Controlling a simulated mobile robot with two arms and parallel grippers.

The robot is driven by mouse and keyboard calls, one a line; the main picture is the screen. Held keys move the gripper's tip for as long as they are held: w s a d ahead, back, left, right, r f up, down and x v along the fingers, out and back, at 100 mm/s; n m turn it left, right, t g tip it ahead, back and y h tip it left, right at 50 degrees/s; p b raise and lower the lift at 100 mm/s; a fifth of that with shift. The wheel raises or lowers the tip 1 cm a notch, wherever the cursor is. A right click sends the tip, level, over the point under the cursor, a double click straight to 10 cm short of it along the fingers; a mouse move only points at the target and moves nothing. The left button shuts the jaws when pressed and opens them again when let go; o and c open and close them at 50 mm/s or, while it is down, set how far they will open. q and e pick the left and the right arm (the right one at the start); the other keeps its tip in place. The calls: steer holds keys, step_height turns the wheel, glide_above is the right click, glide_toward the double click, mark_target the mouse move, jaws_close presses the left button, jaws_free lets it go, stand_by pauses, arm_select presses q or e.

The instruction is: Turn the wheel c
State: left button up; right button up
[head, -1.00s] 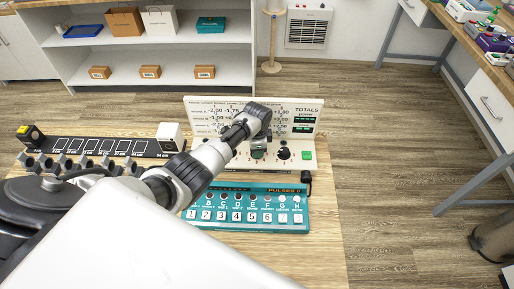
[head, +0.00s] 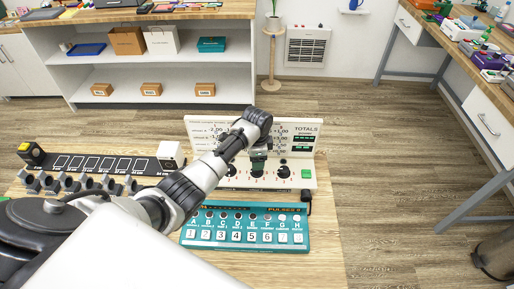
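A white panel marked TOTALS (head: 304,140) stands upright on the wooden table. A row of dark round knobs runs along its lower ledge: a left knob (head: 231,170), a middle knob (head: 257,172) and a right knob (head: 284,171). I cannot read letters on them, so I cannot tell which is wheel c. My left gripper (head: 258,160) points down just above the middle knob. Contact cannot be made out, and its fingers are too small and dark to tell open from shut. My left arm hides part of the panel's left side. My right gripper is not in view.
A teal PULSES box (head: 246,247) with lettered and numbered keys lies in front of the panel. A black strip (head: 92,164) with several dark wheels (head: 71,184) in front sits at left. A green button (head: 306,174) is right of the knobs.

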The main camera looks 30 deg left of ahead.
arm_select(q)
step_height(320, 180, up, 5)
steer(key=shift+r, duration=0.1)
steer(key=shift+s+d, duration=0.1)
stand_by(0.6)
